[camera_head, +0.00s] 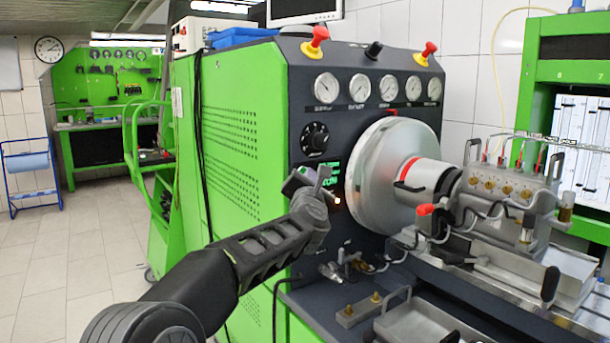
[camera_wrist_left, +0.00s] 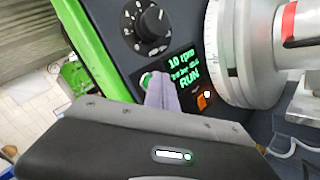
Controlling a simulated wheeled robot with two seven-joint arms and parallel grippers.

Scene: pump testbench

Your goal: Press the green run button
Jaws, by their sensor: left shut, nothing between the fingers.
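The green run button (camera_wrist_left: 147,79) shows in the left wrist view on the dark control panel, left of the display and below the black knob. It is partly covered by the pale fingers of my left gripper (camera_wrist_left: 160,92). The fingers are shut and empty, with their tips at the button; I cannot tell for certain whether they touch it. The display (camera_wrist_left: 184,70) reads "10 rpm" and "RUN" in green. In the head view my left gripper (camera_head: 308,180) is at the panel and hides the button. My right gripper is not in view.
A lit orange control (camera_wrist_left: 204,100) sits right of the fingers. The large metal disc (camera_head: 372,185) stands out from the panel close to my left gripper's right. A black rotary knob (camera_head: 315,137) is above. Open floor (camera_head: 60,270) lies to the left.

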